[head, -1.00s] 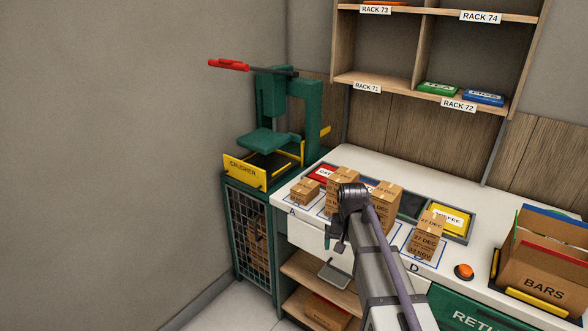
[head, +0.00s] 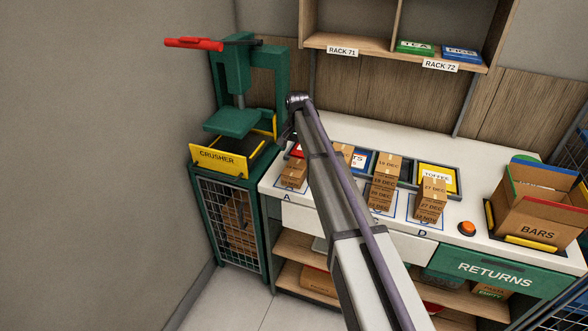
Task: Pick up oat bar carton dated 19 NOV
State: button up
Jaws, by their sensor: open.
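Brown cartons stand in marked bays on the white counter. One carton (head: 293,174) is in bay A. A stack (head: 344,152) right of it is mostly behind my arm. A taller stack (head: 385,182) shows labels that seem to read DEC. The stack in bay D (head: 430,200) has upper labels reading 27 DEC; its lowest label seems to end in NOV, the day too small to be sure. I cannot tell which carton reads 19 NOV. My arm reaches over the counter's left part; its far end hides my gripper, and no held carton shows.
The green crusher (head: 238,125) with a red handle stands left of the counter. A BARS box (head: 540,228) and an orange button (head: 467,228) are at the right. The RETURNS panel (head: 495,272) is below. Racks (head: 350,42) hang above the back of the counter.

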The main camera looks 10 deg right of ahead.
aim_at(295, 167)
jog(key=shift+w+a, duration=0.25)
jog(key=shift+w, duration=0.1)
notch_tip(295, 167, down, 6)
jog(key=b, duration=0.5)
jog(key=shift+s+r+b, duration=0.1)
jog(key=shift+r+b, duration=0.15)
jog(key=shift+b, duration=0.05)
jog(key=f+b, duration=0.5)
jog(key=shift+w+a+f+b, duration=0.15)
jog(key=shift+w+f+b, duration=0.05)
jog(key=shift+f+b, duration=0.2)
jog(key=shift+r, duration=0.2)
jog(key=c, duration=0.9)
